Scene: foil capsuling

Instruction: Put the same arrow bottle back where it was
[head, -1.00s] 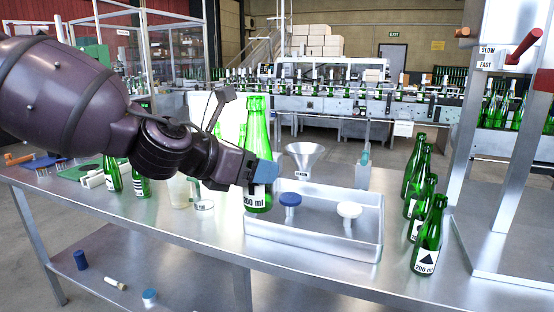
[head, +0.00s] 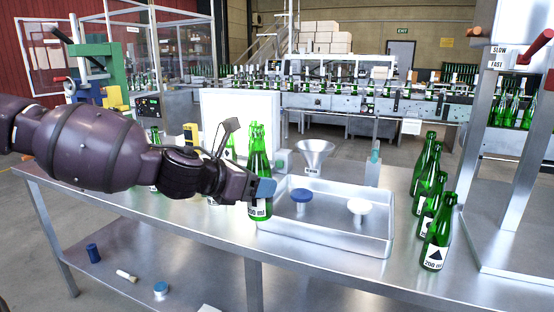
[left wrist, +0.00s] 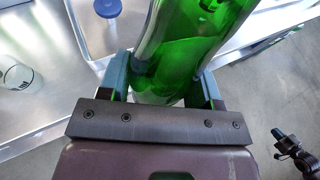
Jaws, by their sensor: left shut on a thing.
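My left gripper (head: 262,190) is shut on a green bottle (head: 258,158), held upright at the left end of the metal tray. Its white label is partly covered by the gripper; only the end of a volume in ml shows, and no arrow is visible. In the left wrist view the green bottle (left wrist: 195,40) sits between both fingers of my left gripper (left wrist: 162,80). I cannot tell whether its base touches the table. A row of several green bottles stands at the right; the front bottle (head: 437,232) shows a black triangle and "200 ml". My right gripper is out of view.
The metal tray (head: 325,238) holds a blue-topped stopper (head: 301,196) and a white-topped one (head: 358,207). A funnel (head: 314,150) stands behind it. Bare tabletop (head: 400,262) lies between tray and row. A metal frame stands at the right.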

